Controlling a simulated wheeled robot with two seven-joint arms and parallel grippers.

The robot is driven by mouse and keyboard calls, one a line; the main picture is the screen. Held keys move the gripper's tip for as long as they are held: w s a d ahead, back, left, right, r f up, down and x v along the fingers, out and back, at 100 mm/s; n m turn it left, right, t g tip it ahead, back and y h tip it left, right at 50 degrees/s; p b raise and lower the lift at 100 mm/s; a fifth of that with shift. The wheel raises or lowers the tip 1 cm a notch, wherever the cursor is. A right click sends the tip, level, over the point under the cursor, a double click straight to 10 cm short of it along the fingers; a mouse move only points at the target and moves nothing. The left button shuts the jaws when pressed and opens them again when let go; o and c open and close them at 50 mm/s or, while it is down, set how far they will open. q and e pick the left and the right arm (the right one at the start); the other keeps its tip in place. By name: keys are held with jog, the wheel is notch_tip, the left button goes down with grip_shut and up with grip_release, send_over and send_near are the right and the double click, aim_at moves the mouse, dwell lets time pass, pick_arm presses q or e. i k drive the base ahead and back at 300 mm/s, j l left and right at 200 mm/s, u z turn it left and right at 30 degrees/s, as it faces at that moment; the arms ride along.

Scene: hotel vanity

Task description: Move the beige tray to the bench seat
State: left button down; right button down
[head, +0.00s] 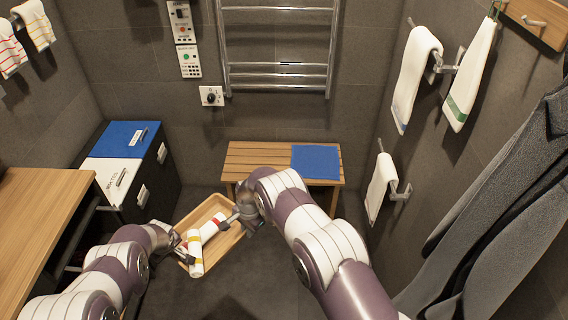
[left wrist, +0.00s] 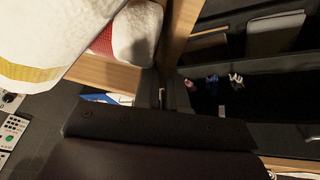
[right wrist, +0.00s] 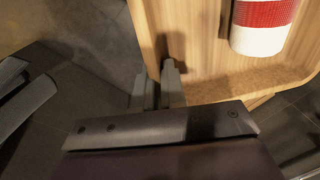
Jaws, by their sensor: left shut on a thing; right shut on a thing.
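The beige tray (head: 211,213) is a wooden tray with raised rims, held in the air between my two arms in the head view. Rolled white towels with a red and a yellow band (head: 196,254) lie in it. My right gripper (head: 238,214) is shut on its right rim; the tray's wood (right wrist: 200,75) and the grip show in the right wrist view. My left gripper (head: 181,250) is shut on its left rim; the left wrist view shows the rim (left wrist: 105,72) and towels close up. The bench seat (head: 258,158) is slatted wood against the back wall, beyond the tray.
A blue folded cloth (head: 316,161) lies on the bench's right half; its left half is bare. Towels (head: 415,75) and a grey robe (head: 510,190) hang at right.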

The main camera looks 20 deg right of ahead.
aim_at(254, 160)
jog(key=i+z, duration=0.25)
jog(key=z, duration=0.15)
jog(key=i+j+z, duration=0.2)
jog(key=z, duration=0.2)
jog(key=i+j+z, duration=0.2)
jog(key=z, duration=0.2)
jog(key=i+j, duration=1.45)
jog(key=j, duration=0.3)
